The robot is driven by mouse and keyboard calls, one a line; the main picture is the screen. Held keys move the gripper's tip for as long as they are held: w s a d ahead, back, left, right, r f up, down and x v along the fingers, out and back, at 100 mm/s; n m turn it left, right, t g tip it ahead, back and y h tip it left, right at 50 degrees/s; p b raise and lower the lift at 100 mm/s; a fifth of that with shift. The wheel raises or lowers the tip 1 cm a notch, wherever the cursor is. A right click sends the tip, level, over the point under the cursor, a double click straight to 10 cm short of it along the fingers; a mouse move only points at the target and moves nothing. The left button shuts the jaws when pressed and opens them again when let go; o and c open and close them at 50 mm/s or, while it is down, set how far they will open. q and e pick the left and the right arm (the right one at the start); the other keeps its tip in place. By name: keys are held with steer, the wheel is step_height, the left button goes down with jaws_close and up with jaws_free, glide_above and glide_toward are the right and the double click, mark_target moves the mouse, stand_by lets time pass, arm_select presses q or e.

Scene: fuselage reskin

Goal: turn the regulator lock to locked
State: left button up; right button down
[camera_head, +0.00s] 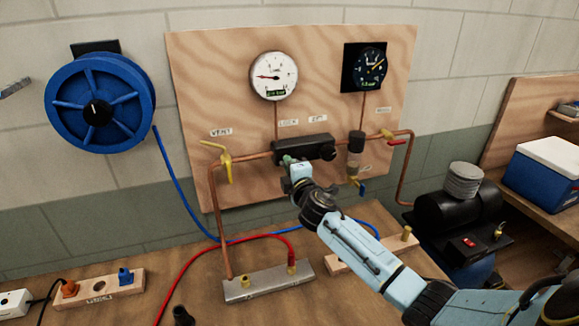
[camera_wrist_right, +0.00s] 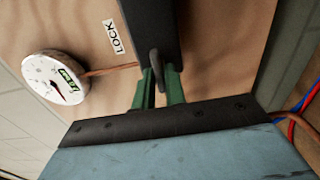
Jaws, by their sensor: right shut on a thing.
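The black regulator block (camera_head: 303,149) sits on the copper pipe in the middle of the plywood panel, below a "LOCK" label (camera_head: 288,122). My right gripper (camera_head: 288,160) is at the block's left end. In the right wrist view, its green fingers (camera_wrist_right: 161,85) are shut on the small dark lock lever (camera_wrist_right: 156,64), which sticks out from the black block (camera_wrist_right: 150,25). The "LOCK" label (camera_wrist_right: 113,37) is beside the block there. In the head view the gripper hides the lever, and its exact angle is hard to tell. My left gripper is not in view.
A white gauge (camera_head: 273,76) and a dark gauge (camera_head: 370,67) hang above. A yellow-handled valve (camera_head: 223,162) is left of the block; a filter bowl (camera_head: 355,145) is right. Hoses run over the bench below. A black compressor (camera_head: 460,218) stands at right.

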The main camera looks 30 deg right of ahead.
steer(key=c, duration=1.5)
jaws_free()
steer(key=shift+s, duration=0.1)
steer(key=b+v, duration=0.1)
steer(key=v, duration=1.2)
steer(key=shift+s, duration=0.15)
